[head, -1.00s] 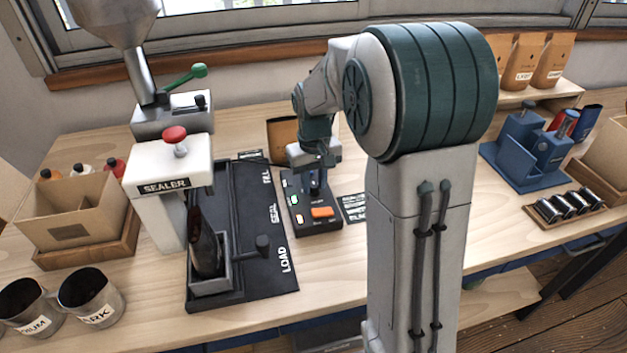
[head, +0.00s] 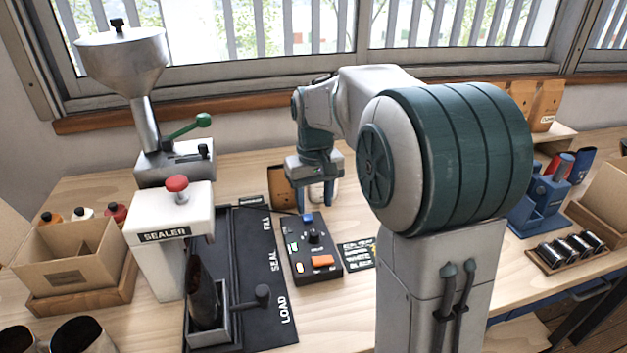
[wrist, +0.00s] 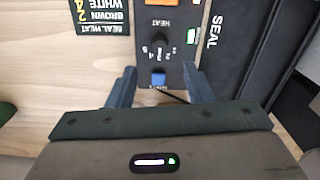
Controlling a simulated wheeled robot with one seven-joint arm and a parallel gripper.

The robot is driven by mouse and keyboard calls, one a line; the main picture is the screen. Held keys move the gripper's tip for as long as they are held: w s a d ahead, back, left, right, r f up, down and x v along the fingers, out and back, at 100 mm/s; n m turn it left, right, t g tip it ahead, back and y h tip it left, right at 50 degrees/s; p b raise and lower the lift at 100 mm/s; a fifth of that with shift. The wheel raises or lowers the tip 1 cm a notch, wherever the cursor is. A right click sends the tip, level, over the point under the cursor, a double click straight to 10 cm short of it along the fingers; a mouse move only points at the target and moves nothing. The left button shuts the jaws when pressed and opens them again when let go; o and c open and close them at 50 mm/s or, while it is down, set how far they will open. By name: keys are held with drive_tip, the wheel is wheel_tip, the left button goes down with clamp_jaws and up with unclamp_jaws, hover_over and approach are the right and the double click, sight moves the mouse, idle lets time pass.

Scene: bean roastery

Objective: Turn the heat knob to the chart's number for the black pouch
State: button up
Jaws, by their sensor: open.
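The heat knob (head: 314,237) is a small black knob on the dark control box (head: 303,267). In the wrist view the knob (wrist: 158,48) sits between the HEAT label and a blue part (wrist: 158,78), with small marks around it; its setting is too small to read. My gripper (head: 318,198) is open and empty, raised above and behind the knob, not touching it. The wrist view shows its fingers (wrist: 160,88) spread apart. The chart (head: 358,254) lies right of the box; its numbers are only partly visible in the wrist view. The black pouch (head: 202,287) stands in a holder on the track.
The white sealer (head: 158,262) with a red knob stands left of the black track (head: 250,315). An orange button (head: 323,261) is on the box. A brown pouch (head: 281,186) stands behind the box. An open cardboard bin (head: 75,272) is at left.

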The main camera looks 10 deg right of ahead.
wheel_tip(320, 180, up, 5)
drive_tip(key=shift+r, duration=0.1)
idle(0.3)
drive_tip(key=shift+s, duration=0.1)
drive_tip(key=s+f+t+p, duration=0.1)
drive_tip(key=s+f, duration=0.1)
drive_tip(key=s, duration=0.8)
drive_tip(key=s+f+m+t+p, duration=0.1)
drive_tip(key=s+f, duration=0.2)
drive_tip(key=s, duration=0.7)
drive_tip(key=shift+s+f+m+t, duration=0.15)
drive_tip(key=shift+s+m+t, duration=0.15)
drive_tip(key=shift+t, duration=0.1)
